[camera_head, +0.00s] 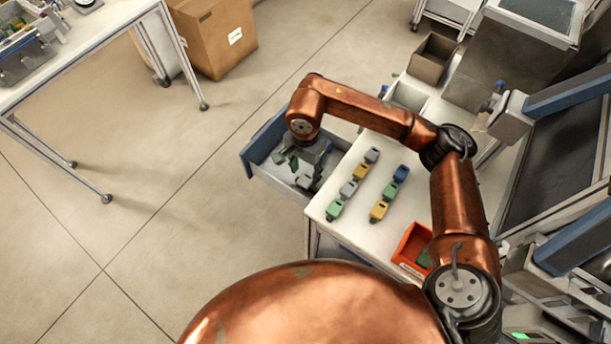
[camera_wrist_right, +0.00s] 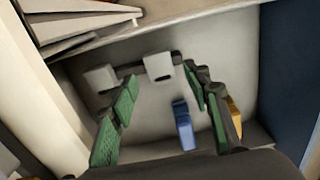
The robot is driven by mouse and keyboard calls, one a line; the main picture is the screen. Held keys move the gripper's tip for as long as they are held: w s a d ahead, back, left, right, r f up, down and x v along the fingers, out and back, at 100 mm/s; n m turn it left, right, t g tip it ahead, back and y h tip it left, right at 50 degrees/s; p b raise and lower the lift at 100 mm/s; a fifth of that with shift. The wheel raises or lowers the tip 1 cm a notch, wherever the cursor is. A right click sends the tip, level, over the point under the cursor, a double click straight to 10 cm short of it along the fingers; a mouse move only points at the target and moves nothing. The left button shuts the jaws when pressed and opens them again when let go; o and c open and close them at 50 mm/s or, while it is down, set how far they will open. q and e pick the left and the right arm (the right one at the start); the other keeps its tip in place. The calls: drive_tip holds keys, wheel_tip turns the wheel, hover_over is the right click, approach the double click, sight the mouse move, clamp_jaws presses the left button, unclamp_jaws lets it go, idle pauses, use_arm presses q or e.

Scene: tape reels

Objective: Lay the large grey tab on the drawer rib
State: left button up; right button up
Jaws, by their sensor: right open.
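My right gripper (camera_head: 307,168) is inside the open drawer (camera_head: 262,139). In the right wrist view, its green-padded fingers (camera_wrist_right: 160,88) are spread apart with a gap between them. Beyond the fingertips, two pale grey tabs, one at the right (camera_wrist_right: 158,66) and one at the left (camera_wrist_right: 100,77), sit at a dark rib (camera_wrist_right: 130,69) across the drawer. The right one looks a little larger. Neither is gripped. A blue tab (camera_wrist_right: 183,125) lies lower between the fingers, and a yellow tab (camera_wrist_right: 234,112) is partly hidden behind the right finger. My left gripper is out of view.
The white worktop (camera_head: 340,223) beside the drawer carries several grey, yellow, green and blue tabs in two rows. An orange bin (camera_head: 412,246) stands at its near right. The drawer walls are close around my gripper. The floor left of the drawer is clear.

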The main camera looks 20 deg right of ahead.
sight(305, 180)
wheel_tip(305, 180, up, 9)
drive_tip(key=p, duration=0.1)
drive_tip(key=shift+f, duration=0.2)
